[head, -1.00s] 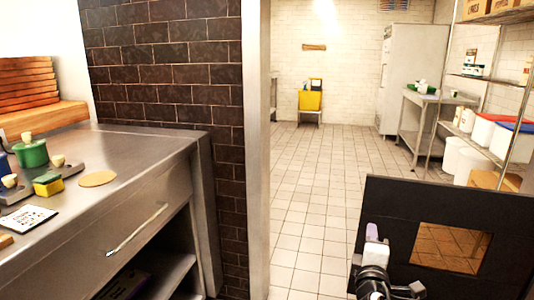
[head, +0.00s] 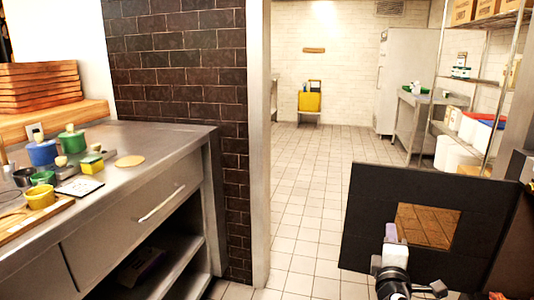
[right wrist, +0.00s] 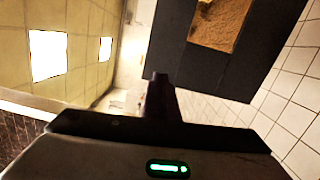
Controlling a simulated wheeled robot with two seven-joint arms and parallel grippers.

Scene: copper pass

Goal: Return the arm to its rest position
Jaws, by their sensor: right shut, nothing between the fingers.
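My right gripper (head: 390,232) is raised in the lower right of the head view, pointing up and away over the tiled floor. It is shut and empty, in front of a black panel (head: 372,210) with a square opening. In the right wrist view its shut fingers (right wrist: 159,80) point toward the pale tiled surfaces, with the black panel beyond. My left gripper is not in view.
A steel counter (head: 150,150) on the left carries a blue pot (head: 42,152), a green pot (head: 72,141) and a yellow-green sponge (head: 91,165). Steel shelving (head: 492,80) stands at right. The tiled floor (head: 305,180) is clear between them.

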